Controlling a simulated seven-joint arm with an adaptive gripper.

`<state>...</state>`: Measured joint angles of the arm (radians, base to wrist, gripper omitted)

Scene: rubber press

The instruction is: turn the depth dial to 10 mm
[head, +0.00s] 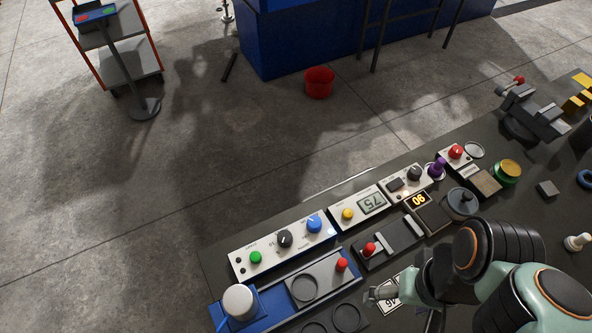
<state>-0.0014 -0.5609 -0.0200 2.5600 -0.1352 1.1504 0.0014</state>
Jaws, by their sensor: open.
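The head view shows three dials, and their labels are too small to read, so I cannot tell which is the depth dial. A black dial (285,239) and a blue dial (314,225) sit side by side on a grey control panel (262,245). Another dark dial (414,174) is on a panel further right. My gripper (371,296) is open, with nothing seen between its fingers. It is low over the bench, to the lower right of the black and blue dials and apart from them.
A green button (255,257) is left of the black dial. A blue press base (262,305) with a white cylinder (240,302) stands in front of the panel. A red-knobbed lever (342,265) and a numbered card (387,303) are near my gripper.

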